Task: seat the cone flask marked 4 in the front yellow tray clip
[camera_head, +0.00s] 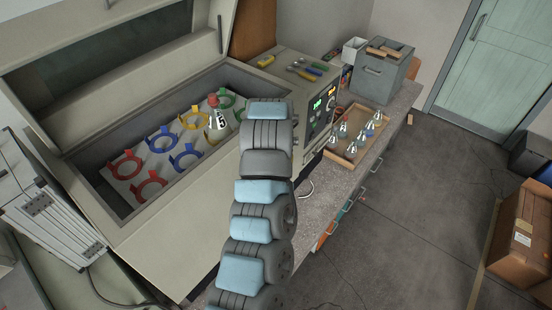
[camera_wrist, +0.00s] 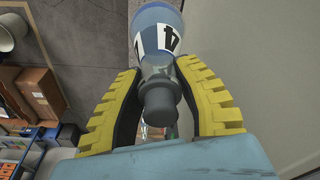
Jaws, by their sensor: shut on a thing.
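My gripper (camera_wrist: 165,100) is shut on a flask (camera_wrist: 157,30) with a blue body, a white band marked 4 and a dark grey cap. The cap is towards the wrist camera, between the yellow fingers. In the head view my arm hides the gripper and this flask. The tray (camera_head: 130,183) inside the open shaker carries red, blue, yellow and green clips. A yellow clip (camera_head: 193,119) at the back is empty. Another flask (camera_head: 215,120) with a red cap and amber content stands where the front yellow clip lies; I cannot clearly see the clip around it.
The shaker's raised lid (camera_head: 110,55) and rim surround the tray. The red clips (camera_head: 150,186) and blue clips (camera_head: 187,156) look empty. A wooden tray (camera_head: 341,158) with several flasks stands on the bench at right.

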